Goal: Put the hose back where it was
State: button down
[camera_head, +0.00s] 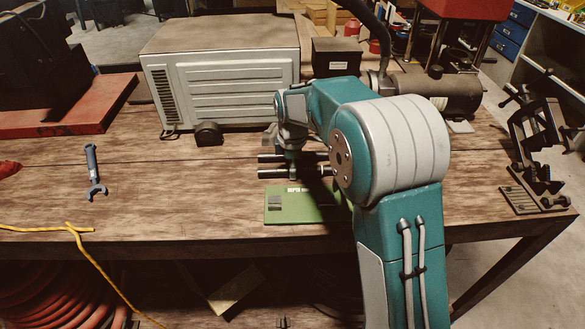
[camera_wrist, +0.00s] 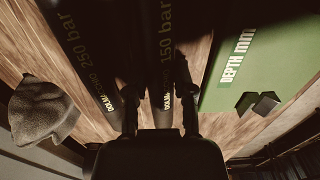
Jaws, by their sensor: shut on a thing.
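Two dark hoses lie side by side on the wooden bench. In the wrist view the 150 bar hose (camera_wrist: 162,88) runs between the two fingers of my gripper (camera_wrist: 160,100), which is shut on it. The thicker 250 bar hose (camera_wrist: 85,60) is just left of it. In the head view my gripper (camera_head: 292,163) points down over the hoses; the nearer hose (camera_head: 272,175) lies close to the green depth plate (camera_head: 285,212), and the other hose (camera_head: 268,158) is behind it. My arm hides their right parts. Whether the held hose touches the bench is unclear.
The green plate also shows in the wrist view (camera_wrist: 235,95), with a small dark block on it. A grey lumpy object (camera_wrist: 40,110) is at left there. A large grey machine (camera_head: 220,75) stands behind. A wrench (camera_head: 94,170) lies left; bench around it is clear.

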jog(key=shift+c, duration=2.3)
grip_release()
jog(key=shift+f, duration=0.1)
notch_tip(320, 180, up, 12)
jog(key=s+d+r+m+t, duration=0.2)
jog(key=s+d+r+m, duration=0.35)
jog(key=s, duration=0.25)
jog(key=s+d+f+m+t, duration=0.1)
jog(key=s+d+m, duration=0.2)
jog(key=s+m, duration=0.3)
jog(key=s+d+f+m+t, duration=0.2)
jog(key=s+m, duration=0.4)
jog(key=s, duration=1)
jog(key=shift+d+t, duration=0.3)
jog(key=shift+d, duration=0.55)
jog(key=shift+m, duration=0.25)
